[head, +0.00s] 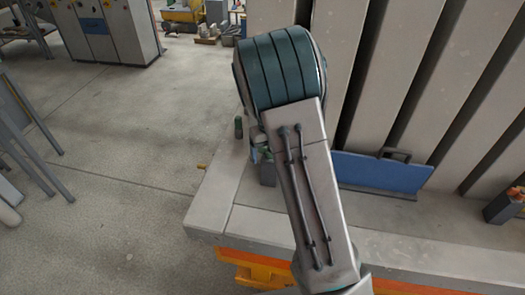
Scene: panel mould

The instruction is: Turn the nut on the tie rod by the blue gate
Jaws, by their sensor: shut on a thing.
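The blue gate (380,173) stands upright on the grey bed, right of my arm, against the tall grey panels. My gripper (260,153) shows only as a small part left of my forearm, low beside a dark grey block (267,174). It is shut, but its fingertips and the nut are mostly hidden by my arm. A short brass-coloured piece (202,167) lies or sticks out at the bed's left edge; I cannot tell if it belongs to the tie rod.
Another dark block with an orange part (503,205) sits at the far right. The grey ledge (270,224) runs along the front over an orange frame (258,268). Open concrete floor lies left.

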